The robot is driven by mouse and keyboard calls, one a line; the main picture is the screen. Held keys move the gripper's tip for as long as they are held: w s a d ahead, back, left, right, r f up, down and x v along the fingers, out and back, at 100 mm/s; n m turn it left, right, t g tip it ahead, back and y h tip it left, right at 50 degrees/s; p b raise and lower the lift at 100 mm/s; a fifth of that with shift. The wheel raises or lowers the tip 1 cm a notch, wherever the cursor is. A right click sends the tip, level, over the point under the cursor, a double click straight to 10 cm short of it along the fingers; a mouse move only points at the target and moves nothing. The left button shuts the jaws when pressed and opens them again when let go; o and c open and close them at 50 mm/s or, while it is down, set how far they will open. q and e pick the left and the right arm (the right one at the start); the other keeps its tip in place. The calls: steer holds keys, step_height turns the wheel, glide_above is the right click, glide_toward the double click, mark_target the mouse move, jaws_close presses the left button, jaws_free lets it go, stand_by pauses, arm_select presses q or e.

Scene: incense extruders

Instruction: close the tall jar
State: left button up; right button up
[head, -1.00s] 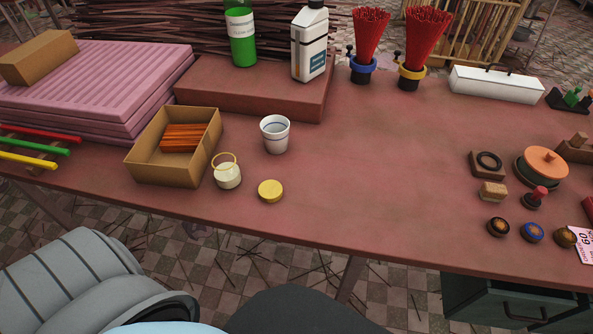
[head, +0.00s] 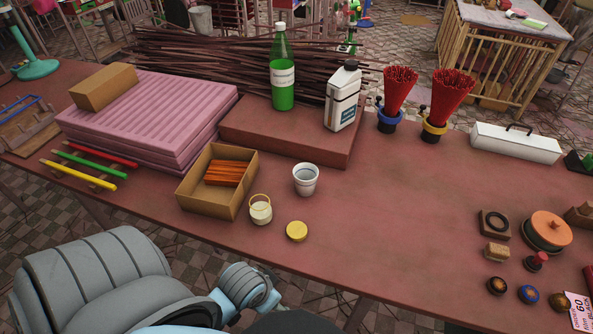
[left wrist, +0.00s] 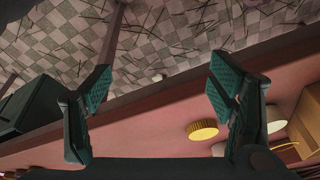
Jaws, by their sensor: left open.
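A small cream jar (head: 260,213) with a raised yellow ring at its top stands upright in front of the open box. A round yellow lid (head: 297,231) lies apart from it, to its right on the table. In the left wrist view, where the scene is upside down, the lid (left wrist: 202,130) and the jar (left wrist: 275,118) show at the right. My left gripper (left wrist: 160,85) is open, with nothing between its fingers, near the table's front edge. In the head view only my left arm shows, low in front of the table. My right gripper is out of view.
An open tan box (head: 190,197) with orange sticks stands left of the jar, and a white cup (head: 306,180) stands behind. Pink trays (head: 150,115) are stacked at left. A green bottle (head: 283,75) and white bottle (head: 342,98) stand on a low slab. The table's centre right is clear.

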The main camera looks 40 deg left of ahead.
arm_select(q)
steer(key=w+a+r+m+g, duration=0.1)
steer(key=w+a+r+m, duration=0.1)
steer(key=w+r, duration=0.4)
steer(key=w+a+r+m+h, duration=0.1)
steer(key=w+a+r, duration=0.4)
steer(key=w, duration=0.6)
step_height(320, 180, up, 2)
steer(key=shift+w+a+r+m+g+h, duration=0.2)
steer(key=shift+w+m+g+h, duration=0.1)
steer(key=shift+m+g, duration=0.15)
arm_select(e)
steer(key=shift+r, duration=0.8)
arm_select(q)
glide_above(297, 229)
steer(key=f, duration=0.9)
steer(key=shift+s+d+f, duration=0.2)
steer(key=shift+s, duration=0.2)
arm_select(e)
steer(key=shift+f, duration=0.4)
arm_select(q)
steer(key=f, duration=0.3)
steer(key=f+b, duration=0.1)
steer(key=f, duration=0.1)
steer(key=shift+w+a+f, duration=0.15)
steer(key=shift+w+a, duration=0.1)
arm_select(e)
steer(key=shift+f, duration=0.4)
